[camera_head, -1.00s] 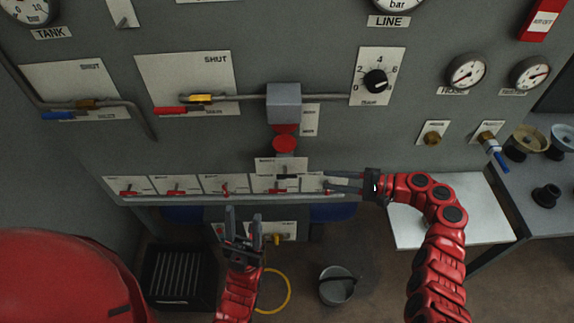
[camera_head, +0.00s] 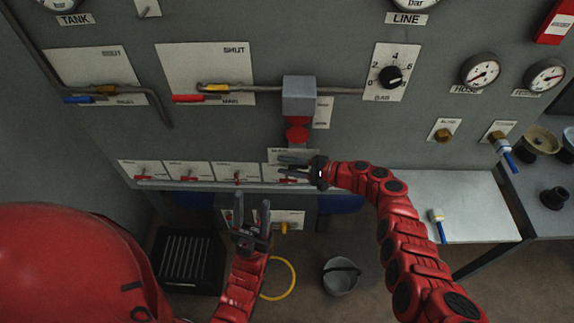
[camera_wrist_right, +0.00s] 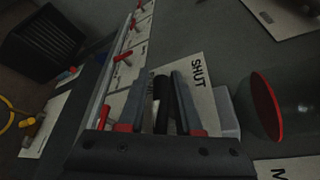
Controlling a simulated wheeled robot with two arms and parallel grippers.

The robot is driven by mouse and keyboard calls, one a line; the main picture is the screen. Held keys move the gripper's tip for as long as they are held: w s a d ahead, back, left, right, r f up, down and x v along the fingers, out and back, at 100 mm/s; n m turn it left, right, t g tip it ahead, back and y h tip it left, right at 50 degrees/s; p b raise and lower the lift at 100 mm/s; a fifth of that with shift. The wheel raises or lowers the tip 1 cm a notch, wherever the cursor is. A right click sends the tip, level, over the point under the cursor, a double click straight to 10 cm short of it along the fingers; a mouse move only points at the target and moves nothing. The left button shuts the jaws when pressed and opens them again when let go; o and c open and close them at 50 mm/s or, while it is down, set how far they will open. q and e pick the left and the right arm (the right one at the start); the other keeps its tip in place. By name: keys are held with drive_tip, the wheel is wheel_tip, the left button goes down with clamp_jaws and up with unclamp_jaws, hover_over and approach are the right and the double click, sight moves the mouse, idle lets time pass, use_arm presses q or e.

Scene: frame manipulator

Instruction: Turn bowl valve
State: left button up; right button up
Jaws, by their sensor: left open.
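My right gripper (camera_head: 293,166) is at the right end of the row of small valve plates, just below the red round part (camera_head: 297,133) under a grey box (camera_head: 299,95). Its fingers are apart and cover much of a white plate (camera_head: 285,154). In the right wrist view the gripper (camera_wrist_right: 168,100) has a black rod-shaped part (camera_wrist_right: 161,90) between its fingers; contact is unclear. A plate marked SHUT (camera_wrist_right: 198,72) lies just beyond them. No readable label identifies the bowl valve. My left gripper (camera_head: 252,212) is open and empty, pointing up below the row.
Small red-handled valves (camera_head: 238,178) sit left of the right gripper along a rail. Larger red-handled (camera_head: 187,98) and blue-handled (camera_head: 78,100) levers are higher on the panel. A white table (camera_head: 470,225) with a blue-handled tool (camera_head: 437,220) stands right. A bucket (camera_head: 341,278) is on the floor.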

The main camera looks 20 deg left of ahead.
clamp_jaws()
idle(0.3)
